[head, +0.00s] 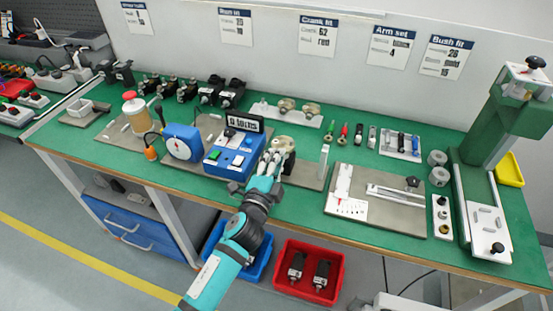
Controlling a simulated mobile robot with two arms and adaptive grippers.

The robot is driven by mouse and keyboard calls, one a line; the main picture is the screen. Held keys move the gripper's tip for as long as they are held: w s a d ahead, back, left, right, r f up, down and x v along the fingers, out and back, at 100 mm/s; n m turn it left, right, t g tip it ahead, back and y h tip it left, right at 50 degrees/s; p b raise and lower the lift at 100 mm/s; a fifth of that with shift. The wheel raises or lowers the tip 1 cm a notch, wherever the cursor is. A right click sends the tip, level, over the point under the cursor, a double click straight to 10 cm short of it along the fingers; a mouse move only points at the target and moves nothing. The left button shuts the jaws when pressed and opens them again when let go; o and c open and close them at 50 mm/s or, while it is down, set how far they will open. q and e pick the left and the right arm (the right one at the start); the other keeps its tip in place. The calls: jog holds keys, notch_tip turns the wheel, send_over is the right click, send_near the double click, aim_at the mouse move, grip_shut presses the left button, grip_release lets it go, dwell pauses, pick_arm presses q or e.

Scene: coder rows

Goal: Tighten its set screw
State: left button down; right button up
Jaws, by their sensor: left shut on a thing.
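My left gripper (268,161) reaches up from the bottom of the head view to the front of the bench. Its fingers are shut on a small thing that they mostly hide. A beige rounded part (284,146) stands right beside the fingertips on a grey plate (306,176); I cannot tell whether they touch. A set screw is too small to make out. Just left is a blue box (234,158) with green and white buttons and a dark display (243,122) that seems to read "0 turns". My right gripper is not in view.
Upright screwdrivers (343,134) stand behind to the right. A grey plate with a white gauge (345,205) and a green press (500,130) are farther right. A red bin (309,272) with two dark parts is below the bench.

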pick_arm(q)
jog(key=m, duration=0.6)
jog(key=shift+f+m+p, duration=0.15)
jog(key=shift+m+p, duration=0.15)
jog(key=shift+p, duration=0.1)
jog(key=m+p, duration=0.1)
jog(key=m, duration=0.3)
jog(key=shift+f, duration=0.1)
jog(key=shift+s+f+m, duration=0.1)
jog(key=shift+m, duration=1)
jog(key=shift+f, duration=0.1)
jog(key=c, duration=1.2)
grip_release()
jog(key=shift+s+a, duration=0.1)
jog(key=shift+o, duration=0.2)
jog(key=shift+r, duration=0.3)
jog(key=v, duration=1.2)
